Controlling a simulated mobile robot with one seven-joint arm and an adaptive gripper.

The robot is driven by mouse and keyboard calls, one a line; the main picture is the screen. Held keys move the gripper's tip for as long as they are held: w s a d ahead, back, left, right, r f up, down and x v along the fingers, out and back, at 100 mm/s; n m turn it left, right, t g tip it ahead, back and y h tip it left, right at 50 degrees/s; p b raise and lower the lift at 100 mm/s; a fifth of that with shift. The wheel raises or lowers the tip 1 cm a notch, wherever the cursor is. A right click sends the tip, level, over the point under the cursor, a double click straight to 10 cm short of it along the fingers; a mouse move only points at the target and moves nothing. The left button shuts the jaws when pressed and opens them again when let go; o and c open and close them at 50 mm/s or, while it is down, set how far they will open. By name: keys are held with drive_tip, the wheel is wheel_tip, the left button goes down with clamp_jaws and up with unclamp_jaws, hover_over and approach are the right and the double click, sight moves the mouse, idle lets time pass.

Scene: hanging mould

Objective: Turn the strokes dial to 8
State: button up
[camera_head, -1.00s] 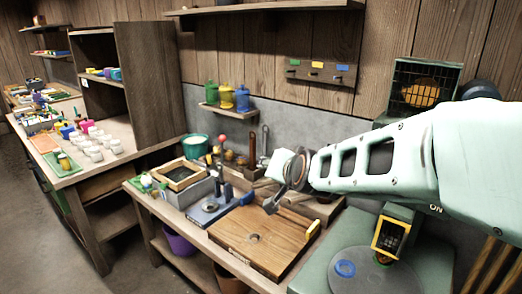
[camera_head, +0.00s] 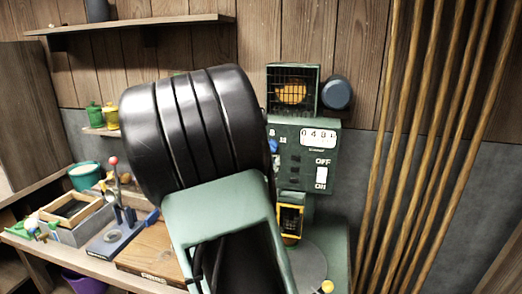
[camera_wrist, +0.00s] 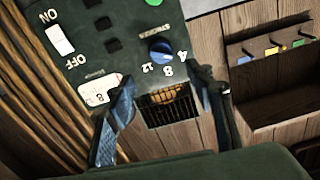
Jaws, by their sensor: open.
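The strokes dial is a blue knob (camera_wrist: 162,50) on the dark green machine panel (camera_wrist: 110,35), with the numbers 4, 8 and 12 printed beside it. The wrist view shows the panel roughly upside down. I cannot tell surely which number its pale mark points at. In the head view the dial (camera_head: 273,146) shows only partly past my arm. My gripper (camera_wrist: 160,74) is open and empty, its two dark fingers apart, with the dial beyond the gap between them. No contact with the dial shows. My arm hides the gripper in the head view.
The panel also holds a counter display (camera_head: 319,137) and an OFF/ON switch (camera_head: 321,175). A caged orange lamp (camera_head: 292,92) sits above the panel. Long wooden poles (camera_head: 425,150) lean at the right. A workbench with a wooden board (camera_head: 150,250) and trays stands at the left.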

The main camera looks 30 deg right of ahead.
drive_tip(key=p+x, duration=0.1)
drive_tip(key=x, duration=0.9)
drive_tip(key=shift+w, duration=0.35)
drive_tip(key=shift+c, duration=0.5)
drive_tip(key=c, duration=1.1)
drive_tip(key=shift+o, duration=0.2)
